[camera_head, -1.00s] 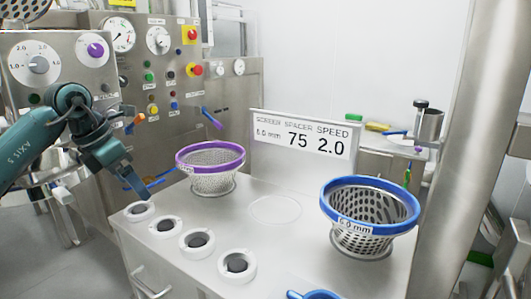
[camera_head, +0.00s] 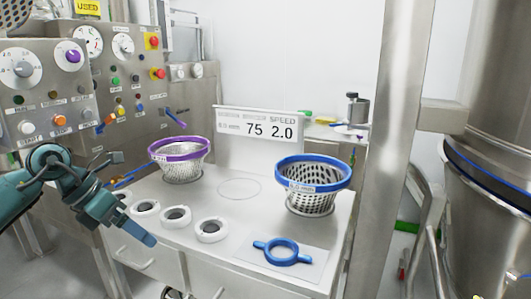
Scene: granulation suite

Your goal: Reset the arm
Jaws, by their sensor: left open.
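My left arm comes in from the left edge, and its teal left gripper (camera_head: 132,221) is open at the near-left corner of the steel worktop. One blue-tipped finger points down and to the right, in front of the drawer front. Nothing shows between the fingers. The gripper hides part of the worktop edge near the white rings. My right gripper is not in view.
The worktop (camera_head: 205,262) bears a purple-rimmed basket (camera_head: 180,148), a blue-rimmed basket (camera_head: 312,172), white rings (camera_head: 211,229) and a blue two-handled ring (camera_head: 282,252). A control panel (camera_head: 120,75) stands behind left, a steel column (camera_head: 385,150) at right.

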